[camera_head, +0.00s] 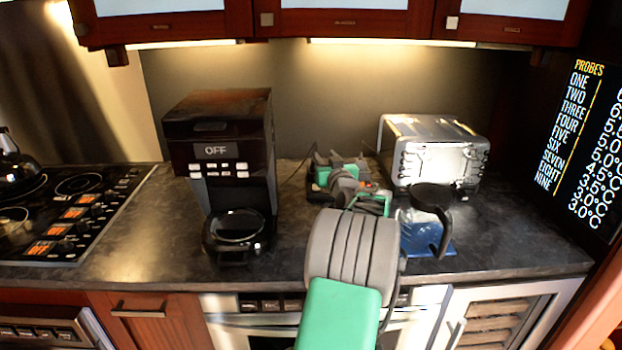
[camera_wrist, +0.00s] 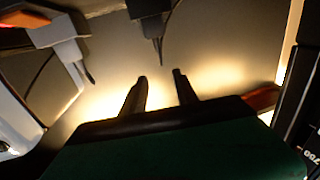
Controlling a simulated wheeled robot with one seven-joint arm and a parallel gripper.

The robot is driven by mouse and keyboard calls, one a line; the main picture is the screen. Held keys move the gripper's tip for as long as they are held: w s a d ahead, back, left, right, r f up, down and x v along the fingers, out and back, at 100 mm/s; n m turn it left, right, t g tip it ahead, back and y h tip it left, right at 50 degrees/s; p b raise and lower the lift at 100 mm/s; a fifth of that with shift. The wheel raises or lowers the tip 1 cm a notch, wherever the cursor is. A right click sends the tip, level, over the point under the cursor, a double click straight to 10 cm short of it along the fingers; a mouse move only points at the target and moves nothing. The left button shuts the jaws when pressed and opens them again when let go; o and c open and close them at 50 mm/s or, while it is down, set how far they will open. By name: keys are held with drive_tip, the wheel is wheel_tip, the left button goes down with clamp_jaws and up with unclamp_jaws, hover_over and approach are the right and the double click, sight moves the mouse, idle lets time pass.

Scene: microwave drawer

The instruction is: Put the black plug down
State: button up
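The black plug (camera_wrist: 148,8) shows at the top edge of the wrist view, with a thin black end or cord running from it toward my fingers. My gripper (camera_wrist: 160,74) is open in the wrist view, its two dark fingers apart. The plug's body lies beyond the fingertips, with a visible gap, and nothing is clearly held between them. In the head view my grey and green arm reaches over the counter (camera_head: 130,235) toward the back. There the fingertips and the plug are too small and crowded to tell apart.
A white plug (camera_wrist: 62,38) and an orange part are left of the black plug in the wrist view. A coffee maker (camera_head: 215,135) stands left of my arm, a toaster (camera_head: 435,150) and a glass jug (camera_head: 425,225) right. The front-left counter is clear.

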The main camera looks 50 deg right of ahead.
wheel_tip(320, 180, down, 3)
drive_tip(key=shift+w+f+b, duration=0.15)
drive_tip(key=shift+b, duration=0.9)
drive_tip(key=p+x, duration=0.2)
drive_tip(key=x, duration=0.5)
drive_tip(key=shift+w+d, duration=0.2)
drive_tip(key=shift+w, duration=0.1)
clamp_jaws()
